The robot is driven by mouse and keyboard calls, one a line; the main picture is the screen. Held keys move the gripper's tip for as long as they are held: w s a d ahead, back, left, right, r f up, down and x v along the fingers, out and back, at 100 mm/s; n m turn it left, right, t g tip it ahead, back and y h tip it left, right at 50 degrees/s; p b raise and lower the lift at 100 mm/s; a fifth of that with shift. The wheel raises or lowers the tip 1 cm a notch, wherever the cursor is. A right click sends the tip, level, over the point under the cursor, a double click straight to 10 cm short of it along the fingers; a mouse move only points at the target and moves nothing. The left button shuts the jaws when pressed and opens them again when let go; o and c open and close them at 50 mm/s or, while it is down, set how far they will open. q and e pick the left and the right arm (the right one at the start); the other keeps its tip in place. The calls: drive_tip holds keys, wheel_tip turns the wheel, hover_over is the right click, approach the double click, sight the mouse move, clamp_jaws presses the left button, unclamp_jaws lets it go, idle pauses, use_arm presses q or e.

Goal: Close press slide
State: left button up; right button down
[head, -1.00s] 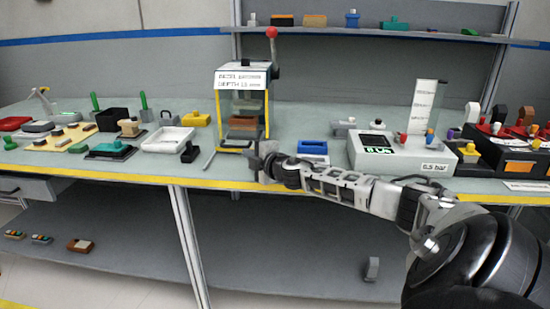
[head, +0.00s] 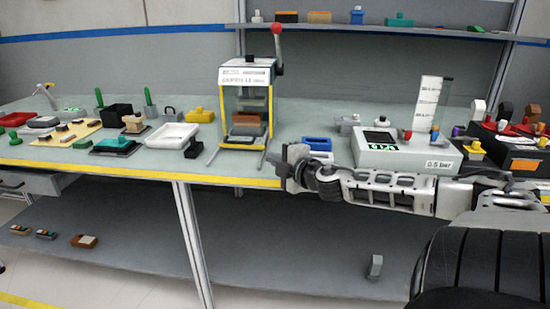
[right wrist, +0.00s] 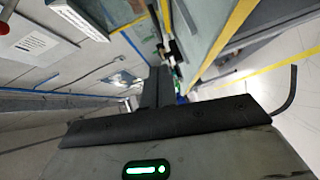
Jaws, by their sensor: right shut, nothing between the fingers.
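How far the slide itself is out is hard to tell. My right gripper (head: 286,166) is shut and empty, at the bench's front edge just right of the press. In the right wrist view its dark fingers (right wrist: 158,86) show together. My left gripper is not in view.
A blue block (head: 317,143) and a white device with a green display (head: 400,157) stand right of the press. A white tray (head: 172,136) and a small black-based knob (head: 193,148) are on its left. A shelf (head: 390,34) runs behind.

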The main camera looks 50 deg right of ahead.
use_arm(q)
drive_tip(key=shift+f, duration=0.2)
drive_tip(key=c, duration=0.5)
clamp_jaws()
use_arm(e)
drive_tip(key=s+a+f+m+g+y, duration=0.1)
drive_tip(key=s+a+f+m, duration=0.1)
drive_tip(key=s+a+f, duration=0.4)
drive_tip(key=s+a+f+m+g, duration=0.1)
drive_tip(key=a+f+m, duration=0.1)
drive_tip(key=a+f, duration=0.35)
drive_tip(key=s+a+f+m+g+y, duration=0.1)
drive_tip(key=s+a+f+m+g, duration=0.2)
drive_tip(key=f, duration=0.5)
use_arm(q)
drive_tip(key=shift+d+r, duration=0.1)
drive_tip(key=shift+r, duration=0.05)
use_arm(e)
drive_tip(key=s+a+f+m+y, duration=0.1)
drive_tip(key=s+a, duration=0.2)
drive_tip(key=a, duration=0.5)
drive_tip(key=s+a+f+m+y, duration=0.1)
drive_tip(key=s+a+m+y, duration=0.1)
drive_tip(key=a, duration=0.6)
drive_tip(key=s+a+f+m+y, duration=0.1)
drive_tip(key=s+a, duration=0.3)
drive_tip(key=a, duration=0.4)
drive_tip(key=shift+s+a+m, duration=0.15)
drive_tip(key=shift+s+m, duration=0.1)
drive_tip(key=shift+m, duration=0.25)
